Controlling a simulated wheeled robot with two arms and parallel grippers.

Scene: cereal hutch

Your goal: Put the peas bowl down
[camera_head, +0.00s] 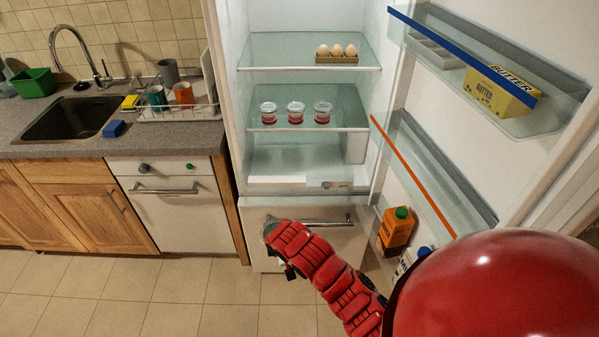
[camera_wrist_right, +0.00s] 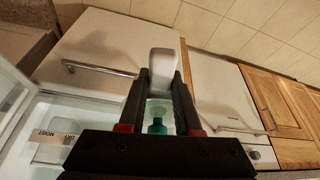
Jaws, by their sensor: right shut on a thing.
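My right gripper (camera_wrist_right: 160,85) is shut on a pale white thing (camera_wrist_right: 162,68) with a green part (camera_wrist_right: 157,126) at its near end. Its shape shows as narrow and upright between the fingers, and I cannot tell whether it is the peas bowl. In the head view my right arm reaches in from the lower right, and the gripper (camera_head: 273,230) is in front of the white drawer below the open fridge. The held thing is mostly hidden there behind the hand. No bowl shows clearly in either view. My left gripper is not in view.
The fridge shelves hold eggs (camera_head: 337,53) and several small jars (camera_head: 296,113). The door racks hold butter (camera_head: 500,90) and an orange carton (camera_head: 397,228). At left are the sink (camera_head: 68,118), a dish rack (camera_head: 180,108) and a blue sponge (camera_head: 114,129). Counter space beside the sponge is clear.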

